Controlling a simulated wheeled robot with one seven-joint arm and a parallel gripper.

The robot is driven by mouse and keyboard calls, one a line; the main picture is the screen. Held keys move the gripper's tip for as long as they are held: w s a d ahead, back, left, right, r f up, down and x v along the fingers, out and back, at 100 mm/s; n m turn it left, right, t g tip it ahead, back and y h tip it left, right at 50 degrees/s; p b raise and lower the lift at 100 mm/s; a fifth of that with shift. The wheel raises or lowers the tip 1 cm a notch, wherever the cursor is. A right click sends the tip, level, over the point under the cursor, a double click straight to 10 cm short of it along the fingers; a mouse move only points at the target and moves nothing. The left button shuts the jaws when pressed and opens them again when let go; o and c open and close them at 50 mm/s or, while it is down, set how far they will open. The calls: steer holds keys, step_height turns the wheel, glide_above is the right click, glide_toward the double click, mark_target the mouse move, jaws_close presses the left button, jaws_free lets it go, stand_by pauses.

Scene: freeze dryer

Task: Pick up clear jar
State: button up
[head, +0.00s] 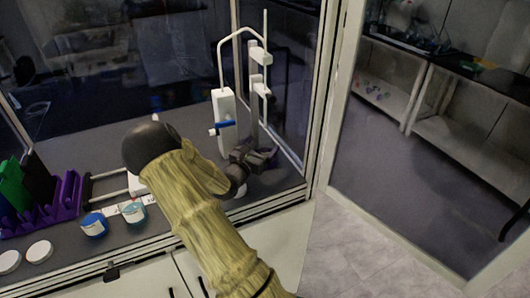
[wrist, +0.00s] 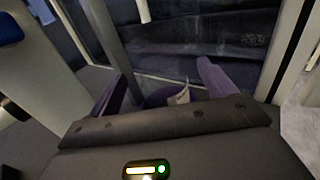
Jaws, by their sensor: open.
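My gripper (head: 262,158) is inside the cabinet, near the foot of a white stand at its right end. In the wrist view its two purple fingers (wrist: 163,86) are spread apart. Between and beyond them is a small roundish, see-through or purple-tinted thing with a pale patch (wrist: 180,97); it may be the clear jar, but I cannot tell for sure. Its lower part is hidden by the gripper body. In the head view my arm and gripper hide that spot.
The white stand (head: 225,118) with a blue-handled valve rises just behind my gripper. A purple rack (head: 66,196) and two white discs (head: 39,251) are at the far left. The cabinet's frame post (head: 322,100) is close on the right. Open floor (head: 350,240) lies beyond it.

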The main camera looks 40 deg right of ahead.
mark_target(268, 138)
steer(key=p+x, duration=0.1)
steer(key=x, duration=0.2)
steer(key=shift+w+d+f, duration=0.1)
steer(key=shift+w+d, duration=0.1)
steer(key=shift+d, duration=0.15)
steer(key=shift+c, duration=0.4)
steer(key=c, duration=1)
